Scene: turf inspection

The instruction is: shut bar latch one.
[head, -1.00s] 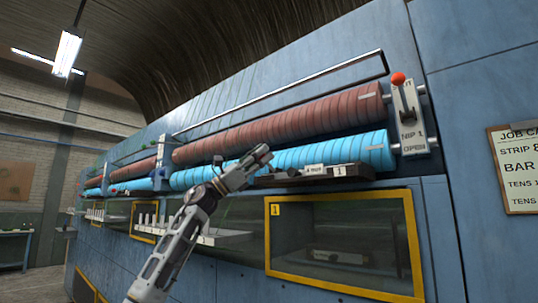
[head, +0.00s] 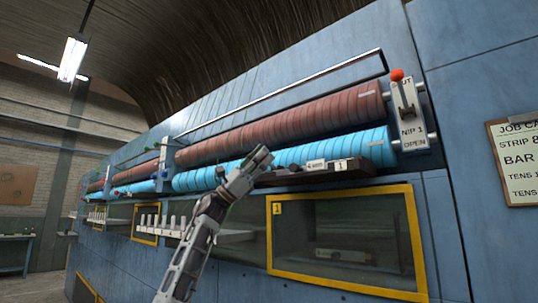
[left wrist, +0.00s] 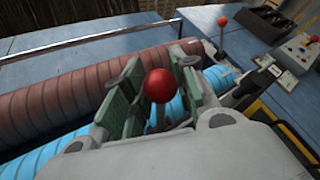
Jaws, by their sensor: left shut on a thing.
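My left gripper (head: 262,156) reaches up from below to the left end of a dark bar (head: 372,160). The bar lies along the front of the blue roller and carries a small plate marked 1. In the left wrist view, a red ball knob on a short stem (left wrist: 159,85) stands between the two green-padded fingers of the gripper (left wrist: 150,100), which is shut on it. In the head view the gripper hides this knob, so how far the latch is turned cannot be told. My right gripper is not in view.
A lever with a red-orange knob (head: 397,75) stands on the NIP 1 plate (head: 412,133) at the right. A red-brown roller (head: 290,122) runs above the blue roller (head: 345,148). A yellow-framed window (head: 340,192) lies below. A job card (head: 515,160) hangs at the right.

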